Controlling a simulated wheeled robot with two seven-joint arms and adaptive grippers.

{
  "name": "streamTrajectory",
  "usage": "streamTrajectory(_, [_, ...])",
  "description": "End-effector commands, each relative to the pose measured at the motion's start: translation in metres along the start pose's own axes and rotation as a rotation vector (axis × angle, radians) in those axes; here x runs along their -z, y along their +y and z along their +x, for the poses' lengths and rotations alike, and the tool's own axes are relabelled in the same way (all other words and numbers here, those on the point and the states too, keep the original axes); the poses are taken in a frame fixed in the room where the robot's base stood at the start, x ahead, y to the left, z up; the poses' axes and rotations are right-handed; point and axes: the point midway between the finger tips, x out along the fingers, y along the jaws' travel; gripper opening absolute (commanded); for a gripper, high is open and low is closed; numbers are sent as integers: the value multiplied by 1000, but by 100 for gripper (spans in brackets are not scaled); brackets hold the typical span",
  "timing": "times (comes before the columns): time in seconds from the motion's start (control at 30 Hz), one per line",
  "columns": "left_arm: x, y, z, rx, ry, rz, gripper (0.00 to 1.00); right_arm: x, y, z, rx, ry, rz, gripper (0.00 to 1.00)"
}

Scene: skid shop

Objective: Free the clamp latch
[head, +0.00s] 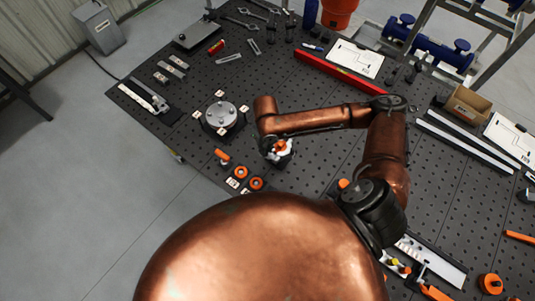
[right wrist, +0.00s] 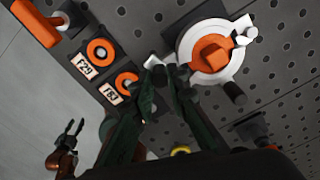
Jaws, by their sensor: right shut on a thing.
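The clamp latch (right wrist: 208,54) has an orange square-topped knob on a round white body, with small pale lugs at its rim. In the head view it (head: 280,147) is small and partly covered by my right arm. My right gripper (right wrist: 167,76) is at the rim of the latch, its dark fingers close together and shut on part of it. The exact contact is hard to see. In the head view my right gripper (head: 277,151) is mostly hidden under the wrist. My left gripper (right wrist: 74,128) shows at the lower left of the right wrist view, its fingers apart and empty.
Orange rings (head: 240,172) with label plates lie just left of the latch. A round grey fixture (head: 221,114) stands farther left. A red bar (head: 338,72) lies behind my right arm. The perforated table (head: 285,88) is bare between the fixture and the bar.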

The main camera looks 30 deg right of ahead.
Motion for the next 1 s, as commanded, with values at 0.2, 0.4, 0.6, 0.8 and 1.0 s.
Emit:
streamTrajectory(0.2, [0, 0, -1, 0, 1, 0, 40, 1, 1, 0, -1, 0, -1, 6])
streamTrajectory(0.4, [2, 0, -9, 0, 2, 0, 40, 6, 7, -1, -1, 1, -1, 6])
streamTrajectory(0.6, [2, 0, -9, 0, 2, 0, 40, 7, 8, 0, -1, 1, 0, 6])
streamTrajectory(0.8, [3, 0, -11, 0, 3, 0, 40, 8, 9, 0, -2, 1, -1, 6])
streamTrajectory(1.0, [4, -1, -19, 0, 3, 0, 40, 15, 13, -1, -1, 2, -1, 6])
